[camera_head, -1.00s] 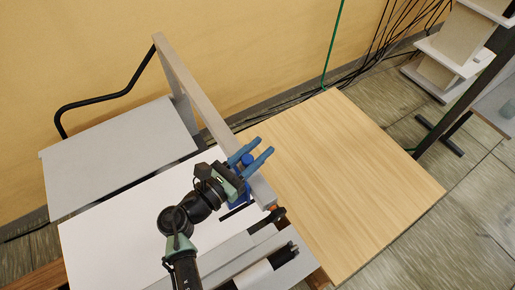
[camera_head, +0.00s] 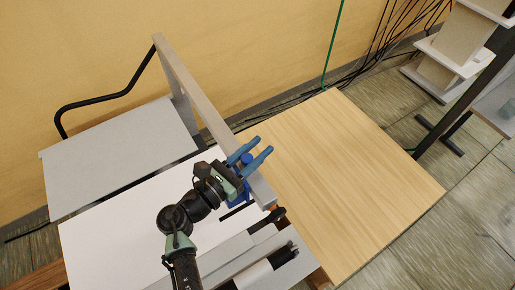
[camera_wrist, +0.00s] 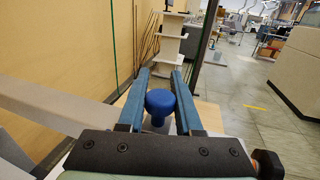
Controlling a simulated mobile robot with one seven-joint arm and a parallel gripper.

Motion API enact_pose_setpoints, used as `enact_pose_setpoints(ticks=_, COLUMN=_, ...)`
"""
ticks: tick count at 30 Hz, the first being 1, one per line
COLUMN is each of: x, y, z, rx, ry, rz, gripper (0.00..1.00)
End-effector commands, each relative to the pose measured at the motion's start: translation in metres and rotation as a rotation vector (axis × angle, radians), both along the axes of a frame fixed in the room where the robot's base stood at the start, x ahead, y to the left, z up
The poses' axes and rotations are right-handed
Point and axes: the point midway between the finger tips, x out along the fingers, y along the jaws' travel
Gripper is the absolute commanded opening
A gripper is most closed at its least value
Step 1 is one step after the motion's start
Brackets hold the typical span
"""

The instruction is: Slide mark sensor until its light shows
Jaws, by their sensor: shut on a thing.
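The mark sensor (camera_head: 240,198) is a blue block on the grey crossbar (camera_head: 206,110), largely hidden under my gripper. Its round blue knob (camera_wrist: 160,102) stands between my fingers in the wrist view. The knob also shows between the blue fingers in the head view (camera_head: 246,159). My gripper (camera_head: 264,146) is shut on the mark sensor, at the knob, near the front end of the crossbar. The fingertips reach past the knob in the wrist view (camera_wrist: 160,75). I see no lit light on the sensor; much of its body is hidden.
White web paper (camera_head: 125,232) lies left of the crossbar, with a grey panel (camera_head: 120,155) behind it. A wooden tabletop (camera_head: 345,185) is clear on the right. Rollers (camera_head: 270,268) lie at the front. A green post and dark cables stand by the yellow wall.

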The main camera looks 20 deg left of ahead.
Motion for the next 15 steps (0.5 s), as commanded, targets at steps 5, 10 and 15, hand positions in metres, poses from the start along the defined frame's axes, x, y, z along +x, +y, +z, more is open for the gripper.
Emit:
enact_pose_setpoints(ticks=5, x=0.0057, y=0.0085, z=0.0009, rx=0.001, ry=-0.001, rz=0.004, gripper=0.00)
enact_pose_setpoints(ticks=10, x=0.0053, y=0.0082, z=0.0007, rx=0.001, ry=-0.001, rz=0.004, gripper=0.00)
enact_pose_setpoints(ticks=15, x=0.0052, y=0.0079, z=0.0006, rx=0.001, ry=-0.001, rz=0.003, gripper=0.61)
